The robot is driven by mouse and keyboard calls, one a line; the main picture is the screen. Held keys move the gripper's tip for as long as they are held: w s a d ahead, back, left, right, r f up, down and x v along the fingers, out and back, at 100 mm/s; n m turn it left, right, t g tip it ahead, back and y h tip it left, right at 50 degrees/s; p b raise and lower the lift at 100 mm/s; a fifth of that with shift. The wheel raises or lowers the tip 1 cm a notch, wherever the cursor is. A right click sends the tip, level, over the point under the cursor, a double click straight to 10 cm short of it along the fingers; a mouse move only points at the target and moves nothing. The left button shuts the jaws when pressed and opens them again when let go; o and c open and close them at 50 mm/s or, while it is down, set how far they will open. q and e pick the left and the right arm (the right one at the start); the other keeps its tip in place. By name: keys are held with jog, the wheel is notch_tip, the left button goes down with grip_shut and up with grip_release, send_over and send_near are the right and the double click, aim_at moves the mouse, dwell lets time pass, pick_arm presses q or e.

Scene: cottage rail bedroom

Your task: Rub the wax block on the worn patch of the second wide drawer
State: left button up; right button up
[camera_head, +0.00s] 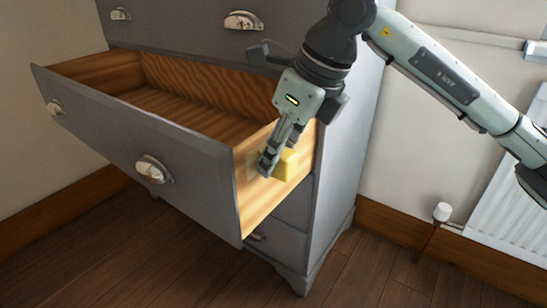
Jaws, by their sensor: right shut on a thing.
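The second wide drawer (160,160) is pulled out of the grey chest, and its inside looks empty. A paler worn patch (252,166) shows on the outer face of its right wooden side. My right gripper (269,167) is shut on the yellow wax block (287,165) beside that side. The block is at or very near the wood; I cannot tell if it touches. The gripper fingers hide part of the block and part of the patch. My left gripper is not in view.
The grey chest (343,170) stands behind the open drawer, with another drawer (281,240) closed below. A white radiator (510,220) with a valve (442,212) is on the right wall. The wooden floor in front is clear.

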jog(key=shift+w+d+r, duration=0.1)
jog(key=shift+w+d, duration=0.75)
jog(key=shift+w, duration=0.45)
jog(key=shift+w+d+f, duration=0.1)
jog(key=shift+w+d, duration=0.8)
jog(key=shift+w, duration=0.35)
jog(key=shift+w+d+r, duration=0.1)
jog(key=shift+w+d, duration=0.75)
jog(key=shift+w, duration=0.45)
jog(key=shift+w+d, duration=0.4)
jog(key=shift+w, duration=0.05)
jog(key=shift+b, duration=0.3)
jog(key=shift+s+a+b, duration=0.3)
jog(key=shift+s+a, duration=0.8)
jog(key=shift+s, duration=0.35)
jog(key=shift+s+a+b, duration=0.35)
jog(key=shift+s+a, duration=0.75)
jog(key=shift+s, duration=0.4)
jog(key=shift+s+a+b, duration=0.3)
jog(key=shift+s+a, duration=0.8)
jog(key=shift+s, duration=0.35)
jog(key=shift+s+a+b, duration=0.2)
jog(key=shift+s+a, duration=0.35)
jog(key=shift+s, duration=0.25)
jog(key=shift+s+a+b, duration=0.2)
jog(key=shift+s+a, duration=0.3)
jog(key=shift+s, duration=0.25)
jog(key=shift+d, duration=0.1)
